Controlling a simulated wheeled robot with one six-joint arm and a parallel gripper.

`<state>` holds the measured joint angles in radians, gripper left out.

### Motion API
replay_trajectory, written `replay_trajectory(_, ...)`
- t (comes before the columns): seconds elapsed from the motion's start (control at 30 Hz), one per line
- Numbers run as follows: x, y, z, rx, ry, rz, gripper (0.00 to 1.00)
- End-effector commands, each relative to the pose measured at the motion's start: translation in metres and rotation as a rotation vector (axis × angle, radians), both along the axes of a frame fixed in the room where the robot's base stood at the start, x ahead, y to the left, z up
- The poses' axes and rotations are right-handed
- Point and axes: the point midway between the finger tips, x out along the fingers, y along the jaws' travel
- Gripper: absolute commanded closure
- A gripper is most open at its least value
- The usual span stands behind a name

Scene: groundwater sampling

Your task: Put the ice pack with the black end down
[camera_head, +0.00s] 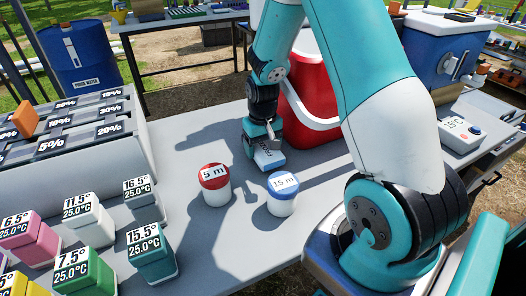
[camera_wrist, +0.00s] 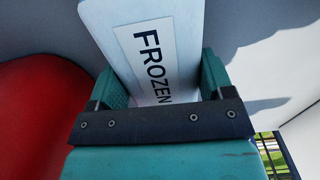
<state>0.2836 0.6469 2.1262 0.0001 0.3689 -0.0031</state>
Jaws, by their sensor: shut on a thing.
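The ice pack (camera_head: 269,159) is a pale block with a white label reading "FROZEN", low over the grey table in front of the red cooler. It fills the middle of the wrist view (camera_wrist: 152,45), running up past the top edge. My gripper (camera_head: 262,146) points down and is shut on it, with one teal finger on each side. No black end shows in either view. I cannot tell whether the pack touches the table.
A red cooler (camera_head: 306,92) with a white handle stands just behind. A red-lidded 5 m jar (camera_head: 214,184) and a blue-lidded 15 m jar (camera_head: 282,194) stand in front. Labelled blocks (camera_head: 151,252) and a grey rack (camera_head: 100,140) are at left. Table (camera_head: 215,258) is clear at front centre.

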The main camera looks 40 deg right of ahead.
Motion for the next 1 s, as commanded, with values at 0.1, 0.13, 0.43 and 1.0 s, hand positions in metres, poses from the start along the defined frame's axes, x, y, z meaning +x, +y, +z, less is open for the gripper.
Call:
replay_trajectory(0.1, 0.000, 0.000, -0.016, 0.000, 0.000, 0.000, 0.64)
replay_trajectory(0.13, 0.000, 0.000, -0.016, 0.000, 0.000, 0.000, 0.64)
replay_trajectory(0.43, 0.000, 0.000, -0.019, 0.000, -0.001, 0.000, 0.64)
replay_trajectory(1.0, 0.001, 0.000, 0.003, -0.001, -0.004, 0.000, 0.00)
